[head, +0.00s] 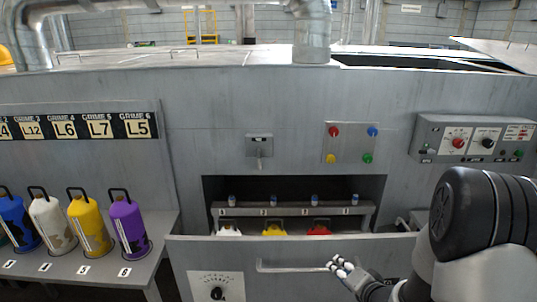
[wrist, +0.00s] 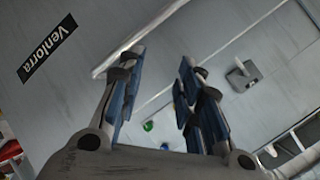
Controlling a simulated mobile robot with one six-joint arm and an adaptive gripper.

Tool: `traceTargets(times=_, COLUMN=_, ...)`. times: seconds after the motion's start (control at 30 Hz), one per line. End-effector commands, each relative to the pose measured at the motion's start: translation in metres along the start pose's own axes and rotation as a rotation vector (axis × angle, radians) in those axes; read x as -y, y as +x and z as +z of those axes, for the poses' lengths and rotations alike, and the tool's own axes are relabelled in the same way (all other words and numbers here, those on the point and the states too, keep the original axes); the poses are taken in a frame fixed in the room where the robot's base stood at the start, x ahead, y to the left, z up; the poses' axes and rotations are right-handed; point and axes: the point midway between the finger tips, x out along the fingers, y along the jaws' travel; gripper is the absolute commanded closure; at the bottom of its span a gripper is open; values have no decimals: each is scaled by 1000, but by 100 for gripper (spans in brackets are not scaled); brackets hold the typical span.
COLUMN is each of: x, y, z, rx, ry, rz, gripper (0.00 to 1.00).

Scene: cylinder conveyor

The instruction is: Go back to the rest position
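My gripper (head: 342,268) is at the lower right of the middle in the head view, in front of the drawer front (head: 220,252) and by the right end of its bar handle (head: 290,268). Whether it touches the handle cannot be told. In the wrist view, my gripper (wrist: 163,68) has its two blue-padded fingers apart, with nothing held between them. White (head: 229,231), yellow (head: 274,230) and red (head: 319,230) tops show behind the drawer's upper edge; their lower parts are hidden.
Blue (head: 15,218), white (head: 50,222), yellow (head: 89,226) and purple (head: 128,226) cylinders stand on the left shelf. A four-button panel (head: 350,144) and control box (head: 475,138) are on the wall. A "Venlorra" label (wrist: 47,54) shows in the wrist view.

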Motion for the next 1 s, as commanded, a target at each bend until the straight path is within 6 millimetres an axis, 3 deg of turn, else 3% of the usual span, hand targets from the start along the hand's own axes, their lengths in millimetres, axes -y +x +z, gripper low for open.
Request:
traceTargets(times=0.03, x=14, y=-10, z=-13, rx=-15, ry=-79, rz=43, gripper=68)
traceTargets(times=0.2, x=39, y=-56, z=-37, rx=-21, ry=-292, rz=229, gripper=68)
traceTargets(times=0.43, x=70, y=-143, z=-35, rx=51, ry=-489, rz=422, gripper=68)
traceTargets(times=0.57, x=83, y=-197, z=-13, rx=139, ry=-570, rz=484, gripper=68)
traceTargets(times=0.8, x=97, y=-291, z=52, rx=356, ry=-697, rz=489, gripper=68)
traceTargets(times=1.0, x=98, y=-332, z=90, rx=481, ry=-762, rz=450, gripper=68)
